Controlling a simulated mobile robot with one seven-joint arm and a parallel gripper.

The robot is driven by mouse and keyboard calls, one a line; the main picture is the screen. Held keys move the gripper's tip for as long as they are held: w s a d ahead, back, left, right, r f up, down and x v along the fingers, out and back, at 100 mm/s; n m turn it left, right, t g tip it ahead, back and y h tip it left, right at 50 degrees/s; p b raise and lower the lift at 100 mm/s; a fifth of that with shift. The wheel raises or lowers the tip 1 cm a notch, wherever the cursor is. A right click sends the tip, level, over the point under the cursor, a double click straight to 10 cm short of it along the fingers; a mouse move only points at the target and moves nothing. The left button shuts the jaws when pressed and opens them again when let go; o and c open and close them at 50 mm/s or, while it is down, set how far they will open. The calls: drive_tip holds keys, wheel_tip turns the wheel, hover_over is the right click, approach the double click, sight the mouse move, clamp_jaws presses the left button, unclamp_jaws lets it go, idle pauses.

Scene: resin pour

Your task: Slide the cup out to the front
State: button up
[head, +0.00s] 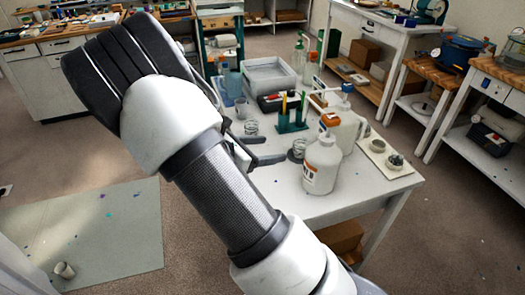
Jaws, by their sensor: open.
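My gripper (270,149) reaches over the white table (345,199) from the left, with its dark fingers apart and nothing seen between them. My arm hides part of the table's left side. A small clear cup (251,127) stands just behind the fingers. Another clear cup (298,149) stands right of the fingertips, partly hidden by a white bottle (322,168) with an orange cap. A taller clear cup (241,108) stands farther back. I cannot tell which is the task's cup.
A white jug (345,128) stands behind the bottle. A green holder (291,122) with sticks stands behind the cups. A pale tray (389,171) with small cups lies at the right edge. A grey tub (268,75) is at the back. A cup (65,270) lies on the floor mat (110,240).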

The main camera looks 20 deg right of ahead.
sight(296, 145)
drive_tip(key=shift+w+f+n, duration=0.35)
drive_tip(key=shift+w+n, duration=0.05)
drive_tip(key=b+x, duration=0.1)
drive_tip(key=x, duration=0.7)
drive_tip(key=b+x, duration=0.1)
drive_tip(key=x, duration=0.8)
drive_tip(key=shift+w+d+r+b, duration=0.15)
drive_tip(key=shift+w+d+b, duration=0.1)
drive_tip(key=shift+b, duration=0.1)
drive_tip(key=shift+c, duration=0.3)
drive_tip(key=shift+a, duration=0.1)
drive_tip(key=c, duration=1)
